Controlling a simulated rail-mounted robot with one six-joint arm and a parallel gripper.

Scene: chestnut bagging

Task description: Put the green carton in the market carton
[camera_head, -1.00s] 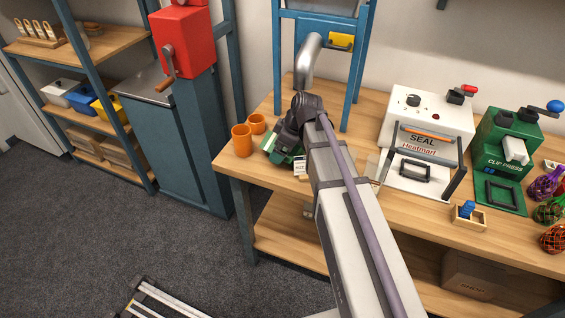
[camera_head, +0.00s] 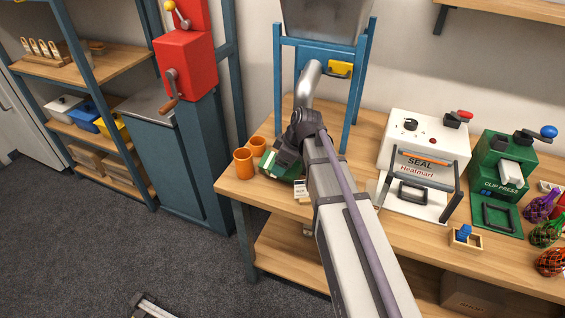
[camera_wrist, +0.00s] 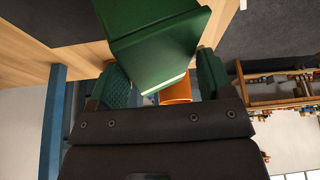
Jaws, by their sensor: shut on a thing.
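The green carton (camera_wrist: 160,45) is large in the wrist view, between the fingers of my gripper (camera_wrist: 163,85). It sits tilted in that view, with a pale line along its lower edge. In the head view the green carton (camera_head: 269,163) shows partly beside my gripper (camera_head: 284,158), over the left part of the workbench. My gripper is shut on it. My arm and wrist hide much of the carton in the head view. The market carton is not clearly identifiable; a brown box marked "SHOP" (camera_head: 470,290) stands on the bench's lower shelf.
Two orange cups (camera_head: 243,164) stand close left of the gripper. The blue hopper frame (camera_head: 278,85) rises behind. The white sealer (camera_head: 420,150) and green clip press (camera_head: 500,165) stand to the right.

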